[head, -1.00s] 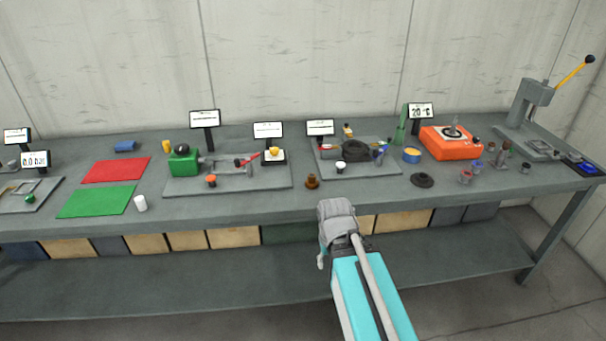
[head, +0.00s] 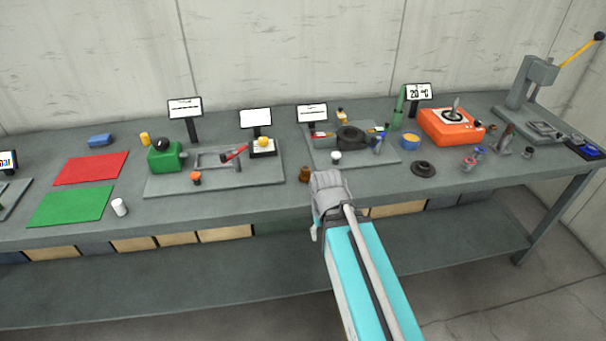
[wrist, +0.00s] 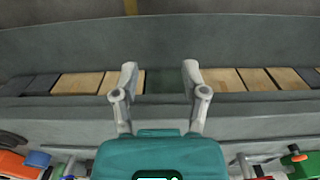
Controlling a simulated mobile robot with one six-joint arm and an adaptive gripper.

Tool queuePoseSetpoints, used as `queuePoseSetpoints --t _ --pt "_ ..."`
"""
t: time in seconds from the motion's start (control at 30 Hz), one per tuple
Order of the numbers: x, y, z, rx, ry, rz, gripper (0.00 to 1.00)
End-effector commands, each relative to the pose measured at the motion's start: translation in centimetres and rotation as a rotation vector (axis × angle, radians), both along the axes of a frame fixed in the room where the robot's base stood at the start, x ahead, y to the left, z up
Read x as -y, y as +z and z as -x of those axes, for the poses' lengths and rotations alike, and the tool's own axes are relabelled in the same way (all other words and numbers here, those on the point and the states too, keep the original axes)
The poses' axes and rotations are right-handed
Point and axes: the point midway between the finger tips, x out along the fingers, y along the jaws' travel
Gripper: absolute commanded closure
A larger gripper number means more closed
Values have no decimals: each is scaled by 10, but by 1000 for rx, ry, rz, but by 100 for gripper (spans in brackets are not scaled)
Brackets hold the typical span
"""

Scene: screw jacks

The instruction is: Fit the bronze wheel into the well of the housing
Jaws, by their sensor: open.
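A small bronze-brown stepped piece (head: 305,174), which looks like the bronze wheel, stands near the front edge of the bench in the head view. A dark round ring-shaped body (head: 351,137) on a grey plate (head: 388,161) looks like the housing; its well is too small to make out. My gripper (head: 328,186) is just right of and in front of the bronze piece in this view and may hide part of it. In the wrist view my gripper (wrist: 160,72) has its two fingers apart with nothing between them; neither the bronze piece nor the housing can be made out there.
A small white-topped piece (head: 336,157) stands on the plate's front edge. A dark flanged disc (head: 423,169) lies to the right, and an orange unit (head: 450,127) is behind it. A plate with a green block (head: 165,157) is to the left. The bench front (wrist: 230,108) spans the wrist view.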

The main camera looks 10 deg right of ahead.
Motion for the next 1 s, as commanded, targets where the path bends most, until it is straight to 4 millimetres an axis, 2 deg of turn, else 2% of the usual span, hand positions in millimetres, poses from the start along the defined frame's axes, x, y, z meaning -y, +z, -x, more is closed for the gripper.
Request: queuePoseSetpoints --t 0.17,0.3,0.47,0.67,1.0 --pt "0 0 0 0 0 0 41" --pt "0 2 -3 0 -9 0 16" --pt "1 10 -20 0 -73 0 16" --pt "1 33 -68 0 -261 0 16" --pt "0 86 -187 1 -765 0 16"
